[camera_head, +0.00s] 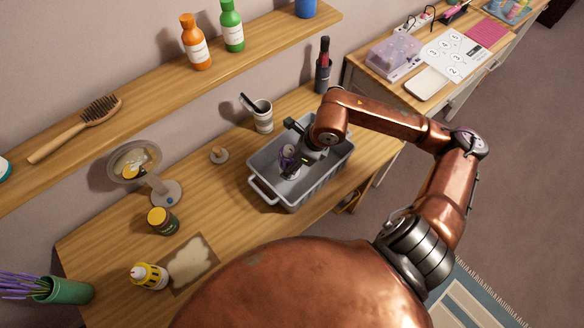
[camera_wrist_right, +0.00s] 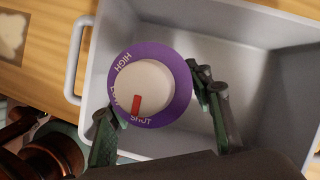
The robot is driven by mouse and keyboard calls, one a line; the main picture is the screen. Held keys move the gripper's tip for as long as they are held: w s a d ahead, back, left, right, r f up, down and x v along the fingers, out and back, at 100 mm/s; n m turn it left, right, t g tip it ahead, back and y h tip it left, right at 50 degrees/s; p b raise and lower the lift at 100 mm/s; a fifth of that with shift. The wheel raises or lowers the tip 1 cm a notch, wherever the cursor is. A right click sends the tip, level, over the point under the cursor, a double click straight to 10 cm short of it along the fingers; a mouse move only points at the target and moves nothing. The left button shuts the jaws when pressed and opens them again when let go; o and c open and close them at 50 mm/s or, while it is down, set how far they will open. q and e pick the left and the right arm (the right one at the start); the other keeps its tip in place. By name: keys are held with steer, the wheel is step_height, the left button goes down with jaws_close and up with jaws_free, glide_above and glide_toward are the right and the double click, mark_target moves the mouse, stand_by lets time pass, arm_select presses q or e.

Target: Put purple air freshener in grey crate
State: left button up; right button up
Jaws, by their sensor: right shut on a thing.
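The purple air freshener (camera_wrist_right: 184,92) has a round purple top with a white dial and a red pointer in the right wrist view. My right gripper (camera_wrist_right: 155,105) is shut on it, one finger on each side. In the head view the air freshener (camera_head: 288,157) shows partly behind my right gripper (camera_head: 297,155), over the inside of the grey crate (camera_head: 264,185). The crate's pale floor and walls (camera_wrist_right: 272,20) lie beneath it in the right wrist view. I cannot tell whether it touches the crate floor. My left gripper is not in view.
A shelf (camera_head: 150,84) runs above.

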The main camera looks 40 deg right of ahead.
step_height(320, 180, down, 2)
steer(key=shift+w+f, duration=0.1)
steer(key=shift+f, duration=0.35)
step_height(320, 180, down, 3)
steer(key=shift+f+b, duration=0.1)
steer(key=shift+b, duration=0.35)
steer(key=shift+f, duration=0.25)
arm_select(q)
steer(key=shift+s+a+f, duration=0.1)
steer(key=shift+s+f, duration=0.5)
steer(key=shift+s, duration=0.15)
arm_select(e)
steer(key=o, duration=1.3)
steer(key=shift+c, duration=0.2)
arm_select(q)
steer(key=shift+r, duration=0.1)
arm_select(e)
steer(key=shift+r, duration=0.15)
steer(key=shift+r, duration=0.3)
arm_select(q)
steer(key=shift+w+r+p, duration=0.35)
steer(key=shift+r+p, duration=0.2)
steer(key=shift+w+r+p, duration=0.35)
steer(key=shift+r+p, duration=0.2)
arm_select(e)
steer(key=v, duration=1.1)
steer(key=shift+s+r, duration=0.2)
steer(key=shift+s, duration=0.05)
